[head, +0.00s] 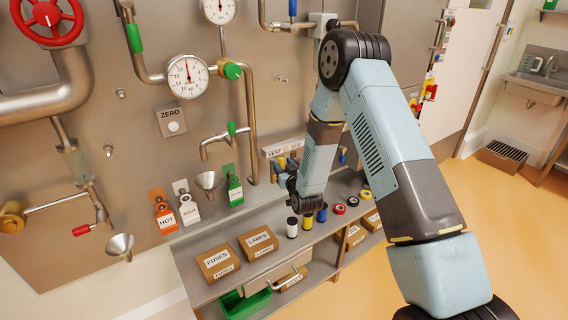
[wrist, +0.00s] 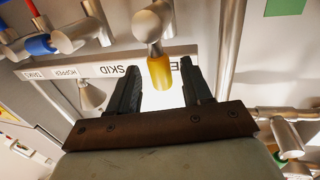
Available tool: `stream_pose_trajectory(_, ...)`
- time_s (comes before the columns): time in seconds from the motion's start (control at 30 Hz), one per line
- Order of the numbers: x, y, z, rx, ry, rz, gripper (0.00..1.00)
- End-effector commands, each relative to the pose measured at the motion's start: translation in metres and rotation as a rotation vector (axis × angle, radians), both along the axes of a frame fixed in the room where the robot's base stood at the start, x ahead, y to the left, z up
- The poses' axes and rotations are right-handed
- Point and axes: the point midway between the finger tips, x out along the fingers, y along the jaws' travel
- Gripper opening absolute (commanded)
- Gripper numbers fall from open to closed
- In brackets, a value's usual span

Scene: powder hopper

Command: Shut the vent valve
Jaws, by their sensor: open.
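In the wrist view a small valve with a steel body and a yellow handle (wrist: 160,72) stands in front of my gripper (wrist: 162,68). The jaws are open, one finger on each side of the yellow handle's tip, and I see no clear contact. In the head view the sign (head: 283,147) starting with VENT is above a yellow handle (head: 282,162).
Neighbouring valves with a blue handle (wrist: 40,45) and steel bodies are close on the left of the wrist view. A pipe with a green handle (head: 231,128) stands left of the sign.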

Motion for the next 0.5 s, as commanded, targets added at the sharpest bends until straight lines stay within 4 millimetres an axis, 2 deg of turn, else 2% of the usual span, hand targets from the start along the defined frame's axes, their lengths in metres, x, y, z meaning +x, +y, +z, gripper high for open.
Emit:
stream_pose_trajectory(0.2,0.018,0.007,0.000,0.000,0.000,0.000,0.49)
stream_pose_trajectory(0.5,0.021,0.008,0.000,0.000,0.000,-0.001,0.49)
